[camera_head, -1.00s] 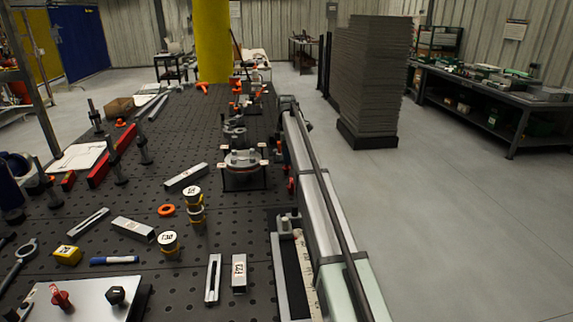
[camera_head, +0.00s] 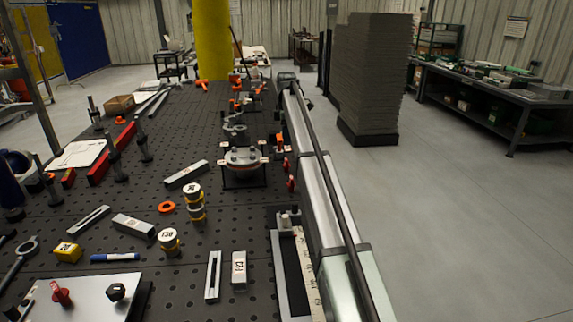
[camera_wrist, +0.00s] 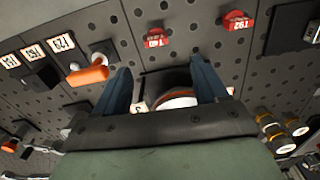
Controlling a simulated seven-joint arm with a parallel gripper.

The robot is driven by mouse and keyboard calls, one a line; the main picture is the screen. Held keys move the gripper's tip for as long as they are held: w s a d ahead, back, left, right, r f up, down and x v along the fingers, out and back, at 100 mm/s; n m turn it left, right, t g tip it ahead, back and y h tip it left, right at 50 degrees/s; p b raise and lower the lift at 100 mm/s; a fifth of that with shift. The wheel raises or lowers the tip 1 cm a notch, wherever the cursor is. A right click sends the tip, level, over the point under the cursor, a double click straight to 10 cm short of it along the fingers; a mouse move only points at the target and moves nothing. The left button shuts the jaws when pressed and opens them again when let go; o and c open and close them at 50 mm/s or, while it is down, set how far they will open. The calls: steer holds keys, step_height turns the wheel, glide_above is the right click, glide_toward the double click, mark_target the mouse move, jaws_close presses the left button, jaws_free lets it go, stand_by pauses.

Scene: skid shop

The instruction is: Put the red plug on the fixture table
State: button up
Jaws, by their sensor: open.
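A red plug (camera_head: 61,293) with a knob-like top stands on a silver plate (camera_head: 85,305) at the lower left of the head view. The plate lies on the black perforated fixture table (camera_head: 120,215). My gripper (camera_wrist: 160,65) shows only in the wrist view. Its two dark blue fingers are apart. A dark round part (camera_wrist: 176,98) with a white and orange rim shows between them; I cannot tell its distance, and it is not gripped. Two small red pieces with tags, one (camera_wrist: 156,37) ahead and one (camera_wrist: 236,20) to its right, lie beyond the fingers. I cannot tell whether either is the red plug.
A black knob (camera_head: 116,291) stands on the same plate. A blue marker (camera_head: 115,257), a yellow block (camera_head: 67,252), labelled cylinders (camera_head: 169,241) and metal bars (camera_head: 213,275) are nearby. In the wrist view an orange-handled part (camera_wrist: 88,73) is close to the left finger.

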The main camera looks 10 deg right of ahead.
steer(key=d+f, duration=0.1)
steer(key=d, duration=0.7)
steer(key=m+y, duration=0.5)
steer(key=m, duration=3.1)
glide_above(285, 165)
steer(key=d, duration=0.1)
steer(key=f, duration=0.7)
steer(key=shift+w+d+f, duration=0.2)
steer(key=shift+w+f, duration=0.1)
steer(key=shift+w, duration=0.1)
steer(key=shift+h, duration=0.3)
steer(key=shift+s+d+x, duration=0.1)
steer(key=shift+s+x, duration=0.1)
steer(key=shift+x, duration=1.1)
steer(key=shift+s+d+x, duration=0.15)
steer(key=shift+x, duration=1.2)
steer(key=shift+f, duration=0.1)
